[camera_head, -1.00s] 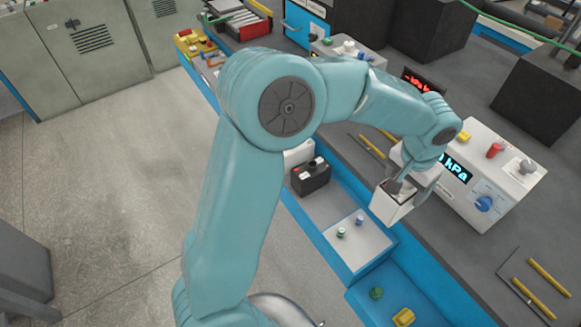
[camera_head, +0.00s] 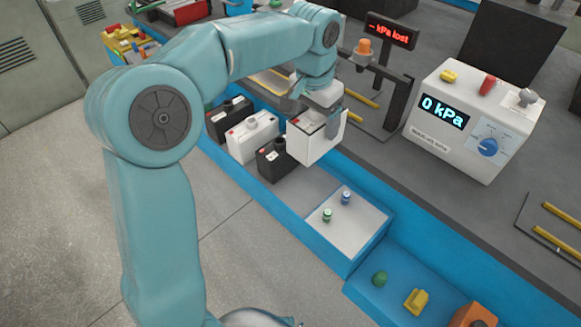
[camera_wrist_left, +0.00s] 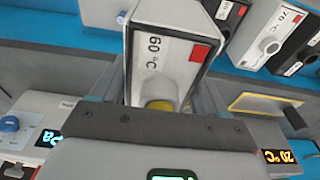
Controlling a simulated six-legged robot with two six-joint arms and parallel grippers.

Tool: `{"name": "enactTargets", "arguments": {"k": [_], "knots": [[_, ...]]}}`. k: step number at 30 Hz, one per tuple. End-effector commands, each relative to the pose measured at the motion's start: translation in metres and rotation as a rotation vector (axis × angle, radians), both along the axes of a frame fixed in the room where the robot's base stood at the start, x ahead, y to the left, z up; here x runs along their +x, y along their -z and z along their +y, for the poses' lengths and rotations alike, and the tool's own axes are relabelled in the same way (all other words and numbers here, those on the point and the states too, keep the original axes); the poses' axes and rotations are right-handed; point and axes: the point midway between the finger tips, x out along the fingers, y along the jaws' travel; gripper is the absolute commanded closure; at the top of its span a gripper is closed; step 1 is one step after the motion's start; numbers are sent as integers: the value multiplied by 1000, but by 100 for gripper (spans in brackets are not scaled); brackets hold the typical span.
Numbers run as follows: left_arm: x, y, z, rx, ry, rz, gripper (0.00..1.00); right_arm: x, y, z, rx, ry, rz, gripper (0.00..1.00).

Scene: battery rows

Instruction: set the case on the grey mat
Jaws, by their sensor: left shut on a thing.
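My left gripper (camera_head: 318,112) is shut on a white case (camera_head: 313,148) with a darker side, held above the front edge of the bench. In the left wrist view the held case (camera_wrist_left: 168,45) shows a "60 °C" label, a red square and a yellowish round part near the jaws. A dark grey panel with yellow bars (camera_head: 368,125) lies on the bench to the right of the gripper; another such panel (camera_head: 527,216) lies at the far right. I cannot tell which surface is the grey mat. My right gripper is not in view.
A row of black and white cases (camera_head: 252,139) stands on the blue ledge left of the held case. A pale tray (camera_head: 315,236) bears two small cylinders. A white "0 kPa" box (camera_head: 450,152), an orange lamp (camera_head: 363,50) and a red-lettered sign (camera_head: 390,30) stand on the bench.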

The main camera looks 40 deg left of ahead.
Motion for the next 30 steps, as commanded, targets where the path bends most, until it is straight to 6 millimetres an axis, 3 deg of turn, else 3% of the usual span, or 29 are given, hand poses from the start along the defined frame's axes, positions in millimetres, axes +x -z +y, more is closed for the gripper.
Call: {"name": "enactTargets", "arguments": {"k": [1,6,12,17,24,30], "knots": [[-1,18,1,0,-2,5,67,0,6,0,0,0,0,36],[-1,69,2,-1,-3,5,67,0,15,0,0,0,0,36],[-1,115,4,0,-4,2,67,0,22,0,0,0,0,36],[0,129,5,0,-5,1,67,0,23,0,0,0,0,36],[-1,166,5,0,-4,2,67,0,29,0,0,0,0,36],[0,171,5,0,-4,-2,67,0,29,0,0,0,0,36]]}}
